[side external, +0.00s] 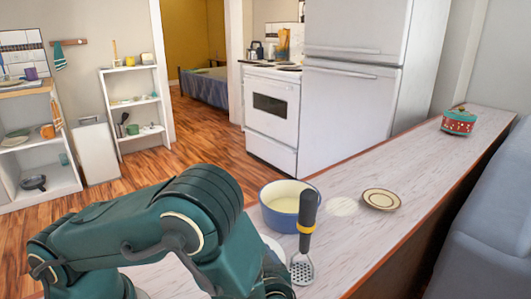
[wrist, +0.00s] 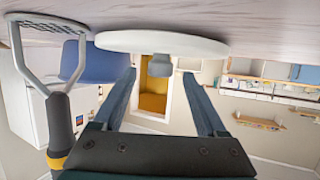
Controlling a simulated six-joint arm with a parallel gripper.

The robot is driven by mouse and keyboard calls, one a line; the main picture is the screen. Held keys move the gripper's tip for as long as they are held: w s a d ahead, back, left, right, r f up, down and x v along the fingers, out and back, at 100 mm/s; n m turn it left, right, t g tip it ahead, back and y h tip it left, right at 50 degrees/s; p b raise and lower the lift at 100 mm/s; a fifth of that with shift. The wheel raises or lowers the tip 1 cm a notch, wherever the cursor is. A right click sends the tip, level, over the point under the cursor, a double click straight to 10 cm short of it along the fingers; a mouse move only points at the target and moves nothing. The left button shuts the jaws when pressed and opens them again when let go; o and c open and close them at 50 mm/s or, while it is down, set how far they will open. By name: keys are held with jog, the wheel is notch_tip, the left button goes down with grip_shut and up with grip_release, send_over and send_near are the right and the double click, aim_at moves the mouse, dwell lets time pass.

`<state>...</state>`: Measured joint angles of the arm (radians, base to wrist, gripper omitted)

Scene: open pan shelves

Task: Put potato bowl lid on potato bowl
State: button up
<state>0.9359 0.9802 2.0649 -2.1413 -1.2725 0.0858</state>
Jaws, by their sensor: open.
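The potato bowl (side external: 289,218) is blue outside and cream inside, standing uncovered on the long counter. Its blue side also shows behind the lid in the wrist view (wrist: 95,62). The lid is a pale disc (wrist: 120,42) with a grey knob (wrist: 160,66), lying on the counter knob up in the inverted wrist view. In the side view only a pale edge of it (side external: 272,246) shows, mostly hidden by my arm. My gripper (wrist: 162,92) is open and empty, its fingers low and pointing toward the lid, with the knob between their lines. I cannot tell whether they touch it.
A potato masher (side external: 306,225) with a dark handle and yellow band stands close beside the bowl and lid; it is at left in the wrist view (wrist: 58,110). A saucer (side external: 381,199) lies right of the bowl. A red pot (side external: 459,123) stands far along the counter.

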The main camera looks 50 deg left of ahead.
jog(key=shift+x, duration=0.9)
grip_shut()
jog(key=shift+r, duration=0.1)
